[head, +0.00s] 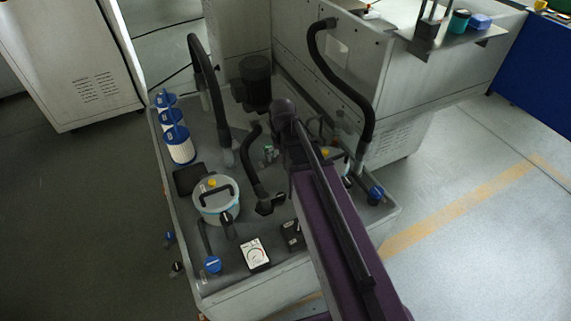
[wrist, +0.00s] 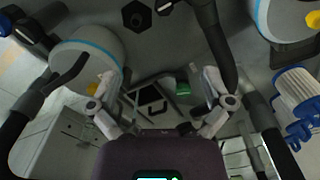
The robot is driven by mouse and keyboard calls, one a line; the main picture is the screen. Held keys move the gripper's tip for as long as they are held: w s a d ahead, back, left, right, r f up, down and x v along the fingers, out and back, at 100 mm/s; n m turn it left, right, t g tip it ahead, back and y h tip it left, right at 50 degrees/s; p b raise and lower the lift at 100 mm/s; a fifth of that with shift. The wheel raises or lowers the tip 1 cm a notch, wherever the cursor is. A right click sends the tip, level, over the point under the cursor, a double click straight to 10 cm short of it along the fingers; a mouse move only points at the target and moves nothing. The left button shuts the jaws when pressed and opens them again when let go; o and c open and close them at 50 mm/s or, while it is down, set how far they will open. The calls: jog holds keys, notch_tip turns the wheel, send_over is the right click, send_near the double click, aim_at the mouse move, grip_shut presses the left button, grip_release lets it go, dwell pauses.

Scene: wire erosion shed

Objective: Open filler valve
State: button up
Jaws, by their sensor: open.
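Several valve knobs show on the grey tank unit (head: 225,262): a blue knob (head: 213,264) at its front left corner, another blue knob (head: 376,193) at its right, and two small ones on its left side. No label tells which is the filler valve. A small green part (head: 268,150) sits near the tank's middle; a green part (wrist: 183,88) also shows between the fingers in the wrist view. My gripper (wrist: 158,82) is open and empty above the tank, its two fingers spread wide. In the head view my purple arm hides the fingers and part of the tank.
A lidded canister (head: 216,204), white-and-blue filters (head: 180,146), a dark motor (head: 256,82), a pressure gauge (head: 255,254) and bent black hoses (head: 350,90) crowd the tank. A canister (wrist: 85,48) and a hose (wrist: 214,40) stand close around my fingers. Floor on the right is clear.

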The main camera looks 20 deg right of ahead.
jog(key=shift+n, duration=0.6)
jog(key=shift+s+r, duration=0.15)
jog(key=shift+s, duration=0.85)
jog(key=shift+s+r, duration=0.15)
jog(key=shift+s, duration=0.85)
jog(key=shift+n, duration=0.8)
jog(key=shift+s+r+p, duration=0.2)
jog(key=shift+s+p, duration=0.1)
jog(key=shift+s, duration=0.95)
jog(key=shift+s+r+p, duration=0.2)
jog(key=shift+s+p, duration=0.1)
jog(key=shift+s, duration=0.9)
